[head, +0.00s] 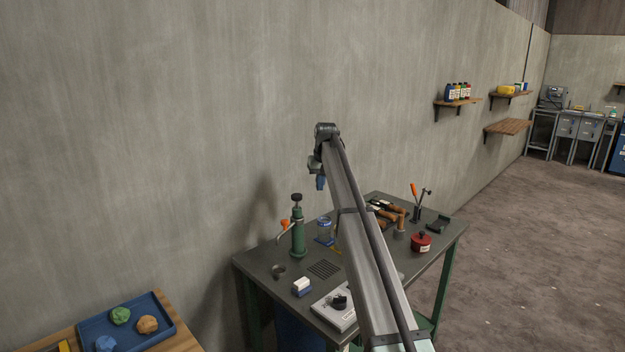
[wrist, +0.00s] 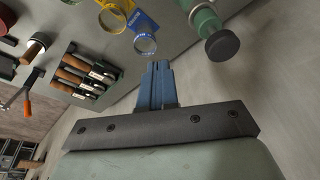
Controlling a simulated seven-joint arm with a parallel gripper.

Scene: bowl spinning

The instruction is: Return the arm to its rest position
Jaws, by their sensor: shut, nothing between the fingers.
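My gripper shows in the head view (head: 320,183) as a small blue tip hanging down at the far end of my raised arm, above the workbench (head: 258,265) and near the wall. In the wrist view my gripper (wrist: 157,70) has its two blue fingers pressed together, with nothing between them. The fingers touch nothing that I can see. My arm hides part of the bench in the head view.
On the bench stand a green press (head: 298,230), a white-and-blue block (head: 302,287), a grey device (head: 335,310), a red pot (head: 421,242) and a tool holder (head: 383,210). A blue tray (head: 160,325) holds coloured lumps at lower left. Open floor lies right.

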